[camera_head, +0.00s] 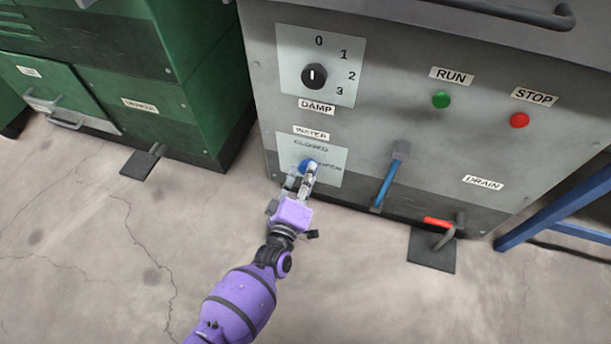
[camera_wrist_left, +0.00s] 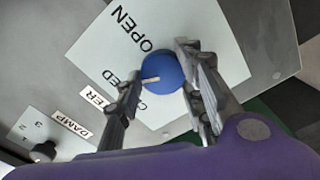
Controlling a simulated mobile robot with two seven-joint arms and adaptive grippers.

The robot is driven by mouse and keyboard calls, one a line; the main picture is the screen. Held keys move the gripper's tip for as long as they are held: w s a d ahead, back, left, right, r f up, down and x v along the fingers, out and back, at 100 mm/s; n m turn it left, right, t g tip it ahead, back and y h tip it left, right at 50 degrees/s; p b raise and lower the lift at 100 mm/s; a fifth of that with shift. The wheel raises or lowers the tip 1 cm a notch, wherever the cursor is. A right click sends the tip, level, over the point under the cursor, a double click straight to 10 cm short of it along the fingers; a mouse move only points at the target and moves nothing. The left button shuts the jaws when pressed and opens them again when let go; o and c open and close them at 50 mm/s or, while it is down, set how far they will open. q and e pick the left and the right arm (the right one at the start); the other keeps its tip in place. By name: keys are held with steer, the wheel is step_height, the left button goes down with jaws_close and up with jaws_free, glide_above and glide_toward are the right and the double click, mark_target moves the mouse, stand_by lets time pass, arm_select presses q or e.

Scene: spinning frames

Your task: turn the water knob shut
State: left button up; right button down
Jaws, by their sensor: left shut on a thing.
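The water knob (camera_head: 306,165) is a round blue knob on a pale plate (camera_head: 333,158) on the grey machine's front. The plate is lettered CLOSED above and OPEN to the right. My left gripper (camera_head: 303,177) is shut on the knob. In the left wrist view, the fingers (camera_wrist_left: 161,68) sit on either side of the knob (camera_wrist_left: 163,80). The knob's white pointer mark points left in that view, toward the partly hidden CLOSED lettering and away from OPEN. My right gripper is out of view.
Above the plate is the black DAMP dial (camera_head: 315,76). A green machine (camera_head: 195,90) stands left. The floor in front is open.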

arm_select(q)
steer(key=n, duration=0.1)
steer(key=n+b, duration=0.1)
steer(key=n, duration=0.1)
steer(key=n+b, duration=0.1)
steer(key=n, duration=0.1)
steer(key=shift+d+r, duration=0.15)
steer(key=shift+r, duration=0.15)
steer(key=shift+w, duration=0.1)
stand_by(0.3)
steer(key=o, duration=1)
steer(key=shift+r, duration=0.1)
steer(key=shift+o, duration=0.2)
steer(key=v, duration=1.2)
